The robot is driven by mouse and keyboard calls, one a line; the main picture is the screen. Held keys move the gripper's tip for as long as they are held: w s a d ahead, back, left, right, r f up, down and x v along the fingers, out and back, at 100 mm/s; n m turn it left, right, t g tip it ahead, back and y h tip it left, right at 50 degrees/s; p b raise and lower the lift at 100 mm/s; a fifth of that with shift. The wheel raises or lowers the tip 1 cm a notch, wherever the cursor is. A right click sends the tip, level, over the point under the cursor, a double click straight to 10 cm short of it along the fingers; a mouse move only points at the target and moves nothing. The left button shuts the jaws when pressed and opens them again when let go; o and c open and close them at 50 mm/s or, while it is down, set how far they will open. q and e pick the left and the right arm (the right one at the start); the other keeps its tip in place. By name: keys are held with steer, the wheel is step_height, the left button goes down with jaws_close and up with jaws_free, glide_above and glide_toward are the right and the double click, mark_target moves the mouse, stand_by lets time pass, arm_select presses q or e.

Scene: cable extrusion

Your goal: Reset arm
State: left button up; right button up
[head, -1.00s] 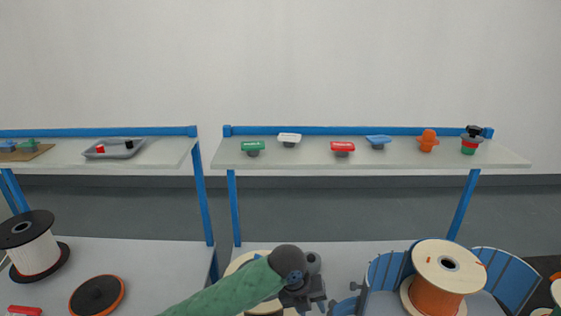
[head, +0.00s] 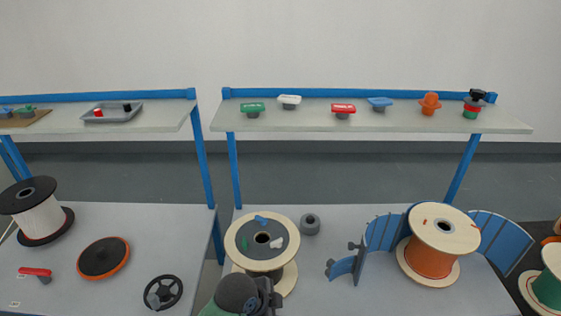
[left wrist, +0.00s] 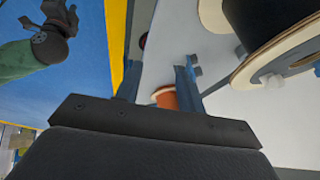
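My left gripper (head: 270,296) is at the bottom middle of the head view, in front of a wooden-flanged spool (head: 283,221). The arm link hides part of it there. In the left wrist view its two fingers (left wrist: 158,78) stand apart with nothing held between them; an orange spool (left wrist: 166,98) shows beyond. A green arm with a dark gripper (left wrist: 60,18), my right one, is at the upper left of the left wrist view, over the blue area. Its finger opening is unclear. My right gripper is outside the head view.
An orange spool (head: 431,262) stands by curved blue panels (head: 500,240) on the right table. A grey cylinder (head: 310,225) is behind the near spool. The left table holds a white spool (head: 40,222), an orange-rimmed disc (head: 103,258) and a black handwheel (head: 163,292). A shelf (head: 370,117) runs behind.

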arm_select(q)
steer(key=s+a+f+n+y, duration=0.2)
steer(key=s+a+f+n, duration=0.1)
steer(key=s+a+n, duration=0.6)
steer(key=s+a+f+n+y, duration=0.3)
steer(key=s+a+n, duration=0.35)
steer(key=a, duration=0.45)
steer(key=s+d+f+g, duration=0.1)
steer(key=s+d+f, duration=0.1)
steer(key=f, duration=1.5)
steer(key=s+d+f+g, duration=0.1)
steer(key=s+f, duration=0.1)
steer(key=f, duration=1.5)
steer(key=shift+d+f+h, duration=0.3)
steer(key=shift+d+h, duration=0.1)
steer(key=shift+s, duration=0.1)
